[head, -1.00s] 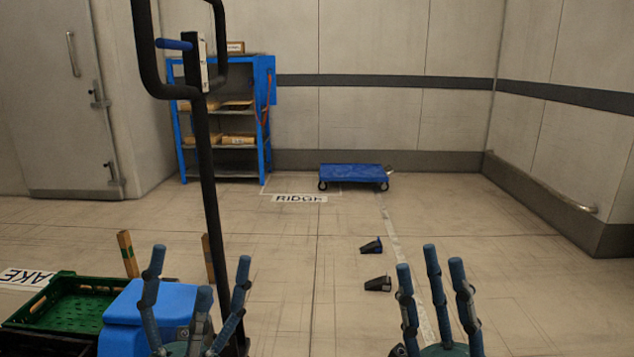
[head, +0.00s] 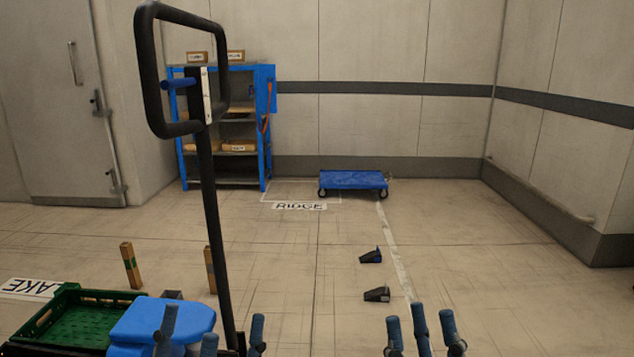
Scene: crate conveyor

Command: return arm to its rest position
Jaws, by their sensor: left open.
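My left gripper (head: 211,340) shows at the bottom edge in the head view, with only its blue-grey fingers in sight. The fingers are spread and nothing shows between them. It is in front of a blue block-like object (head: 160,317). My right gripper (head: 421,332) is at the bottom, right of centre. Its fingers point up and stand apart, with nothing seen between them. The palms and arms of both are out of the picture.
A black post with a loop handle (head: 208,215) rises close to my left gripper. A green crate (head: 75,318) is at the lower left. Two dark wedges (head: 371,256) lie on the floor. A blue dolly (head: 353,180) and blue shelf (head: 265,135) stand at the back.

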